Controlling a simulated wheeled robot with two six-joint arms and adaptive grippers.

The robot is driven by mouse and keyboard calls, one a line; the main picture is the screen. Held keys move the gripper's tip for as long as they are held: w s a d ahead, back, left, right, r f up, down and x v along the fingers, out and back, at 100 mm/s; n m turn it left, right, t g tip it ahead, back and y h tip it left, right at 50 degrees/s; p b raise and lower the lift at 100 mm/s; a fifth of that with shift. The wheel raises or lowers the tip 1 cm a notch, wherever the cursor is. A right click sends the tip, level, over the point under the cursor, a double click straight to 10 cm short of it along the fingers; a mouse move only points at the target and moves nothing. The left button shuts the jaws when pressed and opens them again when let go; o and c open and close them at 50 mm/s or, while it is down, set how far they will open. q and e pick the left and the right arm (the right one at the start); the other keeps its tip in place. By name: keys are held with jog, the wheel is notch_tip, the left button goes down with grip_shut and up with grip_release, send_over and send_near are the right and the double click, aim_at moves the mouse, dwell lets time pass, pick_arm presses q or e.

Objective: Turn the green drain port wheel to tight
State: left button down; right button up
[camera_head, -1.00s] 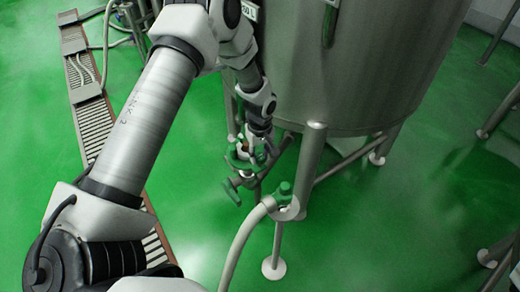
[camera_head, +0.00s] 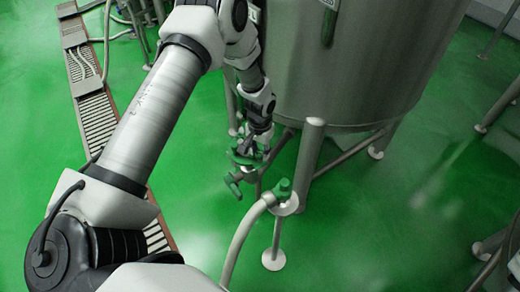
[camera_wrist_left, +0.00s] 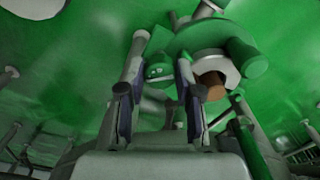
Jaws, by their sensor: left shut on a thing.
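The green drain port wheel (camera_head: 243,158) sits on low pipework beside the steel tank. It is partly hidden by my left gripper (camera_head: 257,146), which reaches down onto it from above. In the left wrist view the wheel (camera_wrist_left: 205,38) shows as a green rim with knobs around a pale hub. My left gripper's fingers (camera_wrist_left: 157,88) are spaced apart on either side of a green part, shut on the wheel; the exact contact is hard to see. My right gripper is not in view.
The steel tank (camera_head: 350,60) stands close on the right, with a leg (camera_head: 306,160) near the wheel. A green-handled valve (camera_head: 232,184) is just below, and a hose (camera_head: 240,238) runs to another green fitting (camera_head: 284,188). A floor drain grate (camera_head: 95,115) lies left.

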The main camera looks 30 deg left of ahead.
aim_at(260, 153)
pick_arm(q)
jog(key=m, duration=0.3)
jog(key=shift+m, duration=0.3)
jog(key=m, duration=0.4)
dwell(0.4)
jog(key=c, duration=0.8)
grip_release()
notch_tip(260, 153, up, 12)
